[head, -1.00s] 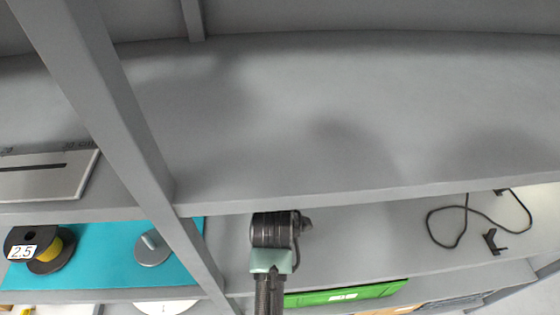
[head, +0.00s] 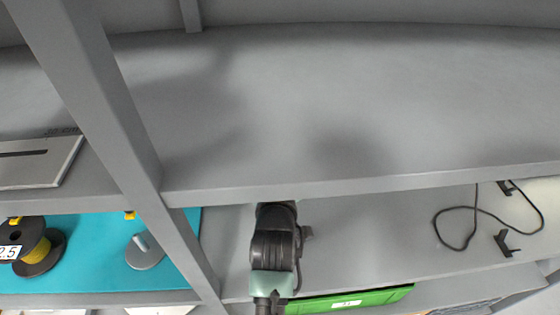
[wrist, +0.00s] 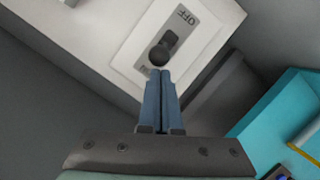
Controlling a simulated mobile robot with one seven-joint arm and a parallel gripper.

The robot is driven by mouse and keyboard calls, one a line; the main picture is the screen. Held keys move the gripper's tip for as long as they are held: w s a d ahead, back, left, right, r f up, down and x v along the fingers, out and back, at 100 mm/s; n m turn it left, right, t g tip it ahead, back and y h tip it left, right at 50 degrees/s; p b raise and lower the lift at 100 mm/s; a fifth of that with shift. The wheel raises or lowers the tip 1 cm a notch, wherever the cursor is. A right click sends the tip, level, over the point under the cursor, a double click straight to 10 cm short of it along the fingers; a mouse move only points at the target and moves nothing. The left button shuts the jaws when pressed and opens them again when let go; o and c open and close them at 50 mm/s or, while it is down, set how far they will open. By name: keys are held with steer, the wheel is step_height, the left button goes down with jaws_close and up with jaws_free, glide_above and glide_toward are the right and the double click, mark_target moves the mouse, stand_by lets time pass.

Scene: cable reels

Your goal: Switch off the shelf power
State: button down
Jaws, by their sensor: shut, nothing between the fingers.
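The power switch (wrist: 168,42) shows in the wrist view as a dark slot on a white plate, marked OFF at its upper right end. Its dark round knob (wrist: 158,55) sits toward the lower left end of the slot, where another label is partly hidden. My gripper (wrist: 160,73) has its two blue fingers together with nothing between them. The fingertips are just below the knob in the picture; I cannot tell whether they touch it. In the head view my arm reaches in under the upper shelf board, and the fingers and switch are hidden.
The upper shelf board (head: 370,188) lies over my arm, with a shelf post (head: 112,125) to its left. A yellow-wound reel (head: 42,255) stands on a teal mat (head: 100,225). A green box (head: 350,300) is below right; a black cable (head: 437,228) lies farther right.

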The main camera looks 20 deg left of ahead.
steer(key=shift+s+d+f+b, duration=0.1)
steer(key=shift+f+b, duration=0.3)
steer(key=shift+b, duration=0.1)
steer(key=f+t+b, duration=0.1)
steer(key=b, duration=0.3)
steer(key=t+y+b, duration=0.1)
steer(key=t+b, duration=0.1)
steer(key=b, duration=0.3)
steer(key=s+f+t+b, duration=0.1)
steer(key=b, duration=0.3)
steer(key=shift+d+f+m+t, duration=0.2)
steer(key=shift+f+m+t, duration=0.1)
steer(key=shift+f+t, duration=0.1)
steer(key=shift+b, duration=0.3)
